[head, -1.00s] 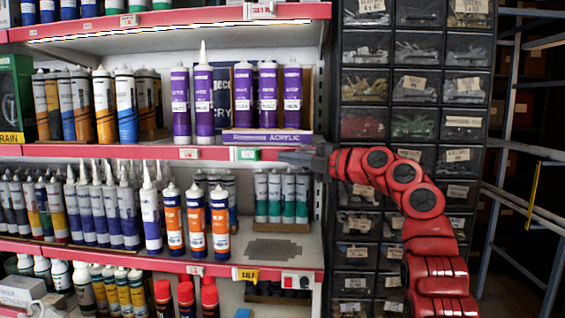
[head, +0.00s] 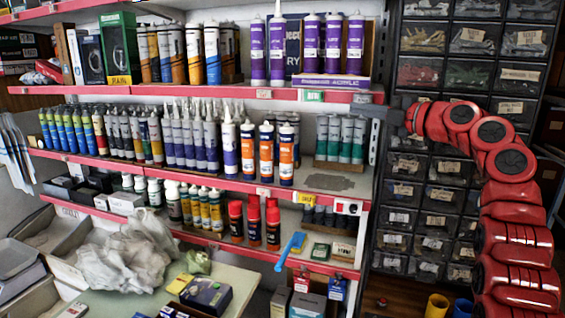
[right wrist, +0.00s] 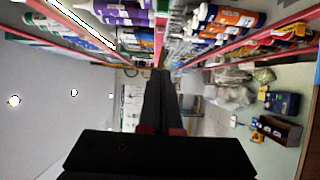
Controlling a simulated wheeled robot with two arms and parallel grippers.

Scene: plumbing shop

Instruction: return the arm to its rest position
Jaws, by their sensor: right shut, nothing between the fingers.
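My right arm (head: 510,200), red with dark joint caps, comes in from the right in the head view, bent at the elbow and raised in front of the drawer cabinet. Whether the gripper touches the shelf cannot be told. My left gripper is not in view.
Shelves with red edges (head: 230,178) hold purple, orange and white cartridges and red-capped bottles. A cabinet of small drawers (head: 445,70) stands behind my right arm. A crumpled plastic bag (head: 130,255) and small boxes (head: 206,294) are at lower left. Yellow and blue cups (head: 437,306) are at lower right.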

